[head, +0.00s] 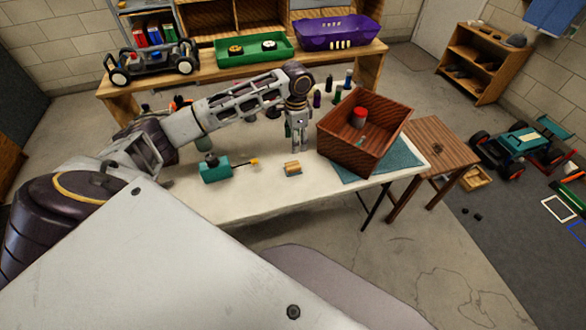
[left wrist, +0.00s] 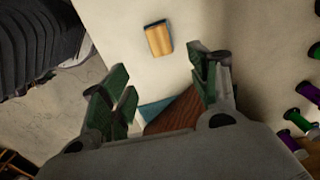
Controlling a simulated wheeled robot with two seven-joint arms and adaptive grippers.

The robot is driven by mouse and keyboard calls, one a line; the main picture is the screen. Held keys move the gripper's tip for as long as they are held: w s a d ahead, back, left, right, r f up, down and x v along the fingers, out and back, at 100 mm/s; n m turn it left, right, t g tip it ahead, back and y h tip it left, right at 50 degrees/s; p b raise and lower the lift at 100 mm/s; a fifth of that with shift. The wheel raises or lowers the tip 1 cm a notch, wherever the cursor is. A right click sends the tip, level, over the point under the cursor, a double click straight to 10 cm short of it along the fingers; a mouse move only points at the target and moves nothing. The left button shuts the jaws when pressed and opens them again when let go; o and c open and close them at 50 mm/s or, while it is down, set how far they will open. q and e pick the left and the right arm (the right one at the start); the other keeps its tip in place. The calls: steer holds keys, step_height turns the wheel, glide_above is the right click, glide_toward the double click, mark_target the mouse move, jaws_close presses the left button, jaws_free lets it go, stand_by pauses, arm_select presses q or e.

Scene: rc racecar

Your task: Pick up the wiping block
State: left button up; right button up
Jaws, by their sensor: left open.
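The wiping block (head: 292,169) is a small tan block with a blue-grey side, lying on the white table in front of my left gripper in the head view. In the left wrist view the wiping block (left wrist: 159,39) lies beyond the fingertips, between their lines and apart from them. My left gripper (head: 299,148) points down above the table, just behind the block and left of the brown box. Its green-padded fingers (left wrist: 160,80) are spread open with nothing between them. My right gripper shows in neither view.
A brown box (head: 345,150) holding a red-topped container stands on a teal mat (head: 405,160) at the table's right. A teal tool (head: 215,172) lies left of the block. Several bottles (head: 335,92) stand behind. The white table (head: 255,205) is clear around the block's front.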

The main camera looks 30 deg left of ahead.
arm_select(q)
steer(key=shift+a+r, duration=0.15)
steer(key=shift+a, duration=0.05)
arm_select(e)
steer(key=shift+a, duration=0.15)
arm_select(q)
glide_above(294, 164)
step_height(294, 164, down, 7)
steer(key=shift+w+d, duration=0.1)
steer(key=shift+w, duration=0.05)
steer(key=shift+f, duration=0.85)
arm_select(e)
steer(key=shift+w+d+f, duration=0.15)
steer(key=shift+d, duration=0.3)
arm_select(q)
steer(key=shift+f, duration=0.1)
